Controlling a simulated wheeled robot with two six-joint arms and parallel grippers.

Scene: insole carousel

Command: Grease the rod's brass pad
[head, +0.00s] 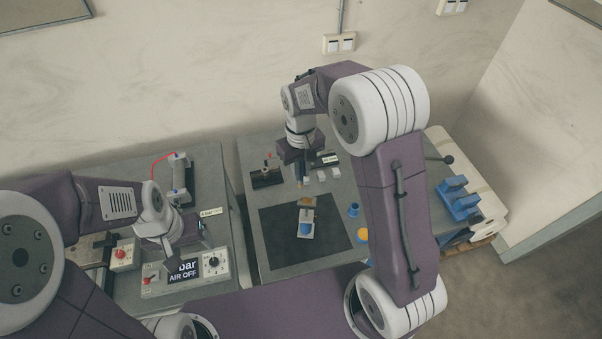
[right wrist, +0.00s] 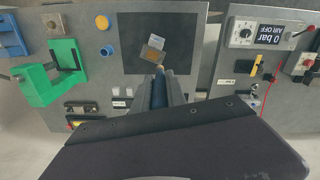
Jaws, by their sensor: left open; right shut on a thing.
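My right gripper (head: 299,165) points down over the far part of the black mat. It is shut on a slim brush-like tool (head: 300,182) with a tan tip; its dark blue handle (right wrist: 159,92) shows in the right wrist view. The tip looks close to the part on the mat, but I cannot tell whether it touches. That part has a brass-coloured end (head: 307,201), a grey plate (head: 307,214) and a blue end (head: 305,230). The brass end also shows in the right wrist view (right wrist: 150,54). My left gripper (head: 173,264) is open above the air control panel.
The black mat (head: 280,245) is otherwise clear. A blue cup (head: 353,210) and an orange disc (head: 362,235) stand beside it. A green holder (right wrist: 60,73) shows in the right wrist view. Small white blocks (head: 328,174) lie behind the mat. The air panel (head: 213,263) reads AIR OFF.

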